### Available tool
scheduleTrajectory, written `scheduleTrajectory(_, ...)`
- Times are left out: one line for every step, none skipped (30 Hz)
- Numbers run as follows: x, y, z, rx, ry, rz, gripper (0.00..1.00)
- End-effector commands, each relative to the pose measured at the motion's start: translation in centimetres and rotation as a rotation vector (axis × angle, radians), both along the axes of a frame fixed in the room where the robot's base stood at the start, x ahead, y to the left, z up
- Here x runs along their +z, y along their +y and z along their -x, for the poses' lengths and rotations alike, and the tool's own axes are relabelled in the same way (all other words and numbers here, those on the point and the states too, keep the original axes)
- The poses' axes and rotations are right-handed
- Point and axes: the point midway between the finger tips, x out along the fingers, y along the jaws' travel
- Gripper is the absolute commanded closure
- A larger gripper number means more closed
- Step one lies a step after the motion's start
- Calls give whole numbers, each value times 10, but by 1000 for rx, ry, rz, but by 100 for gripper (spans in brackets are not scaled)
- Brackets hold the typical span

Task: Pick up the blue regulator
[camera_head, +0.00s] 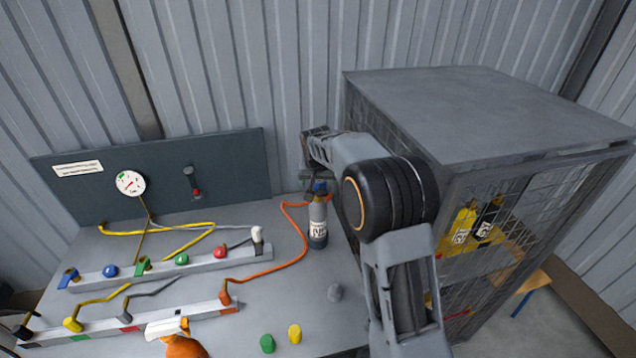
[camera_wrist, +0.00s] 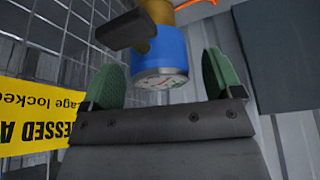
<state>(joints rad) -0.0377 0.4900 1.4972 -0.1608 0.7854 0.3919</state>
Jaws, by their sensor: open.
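The blue regulator (camera_head: 320,187) sits on top of a grey cylinder (camera_head: 318,222) at the back right of the bench. In the wrist view the regulator (camera_wrist: 160,52) shows as a blue body with a round gauge face, a brass part and a dark lever above it. My gripper (camera_wrist: 165,80) is open, its two green fingers on either side of the gauge end. I cannot tell whether a finger touches it. In the head view my gripper (camera_head: 318,172) is at the regulator's height and partly hides it.
A mesh cage (camera_head: 470,150) stands close on the right, with yellow and black cylinders inside. An orange hose (camera_head: 285,262) runs from the cylinder to the front manifold (camera_head: 130,322). A second manifold (camera_head: 190,262) lies behind it. A back panel (camera_head: 150,180) carries a gauge.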

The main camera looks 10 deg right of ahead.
Motion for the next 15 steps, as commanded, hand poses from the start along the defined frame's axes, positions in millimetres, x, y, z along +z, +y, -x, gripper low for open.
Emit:
scheduleTrajectory(-5,-1,-2,0,3,0,15)
scheduleTrajectory(-8,-1,-4,0,3,0,15)
scheduleTrajectory(-12,-2,-5,0,1,0,15)
scheduleTrajectory(-15,-2,-6,-1,1,-1,15)
scheduleTrajectory(-17,-2,-7,-1,1,-1,15)
scheduleTrajectory(-19,-2,-8,-1,1,-1,15)
scheduleTrajectory(-20,-2,-8,-1,0,0,15)
scheduleTrajectory(-21,-2,-9,-1,-1,0,15)
scheduleTrajectory(-22,-2,-9,-1,-1,-1,15)
scheduleTrajectory(-22,-2,-9,-1,-2,-1,15)
scheduleTrajectory(-22,-2,-9,-1,-2,-1,15)
scheduleTrajectory(-22,-2,-9,-1,-2,-1,15)
scheduleTrajectory(-22,-2,-9,-1,-2,-1,15)
scheduleTrajectory(-22,-2,-9,-1,-2,-1,15)
scheduleTrajectory(-22,-2,-9,-1,-2,-1,16)
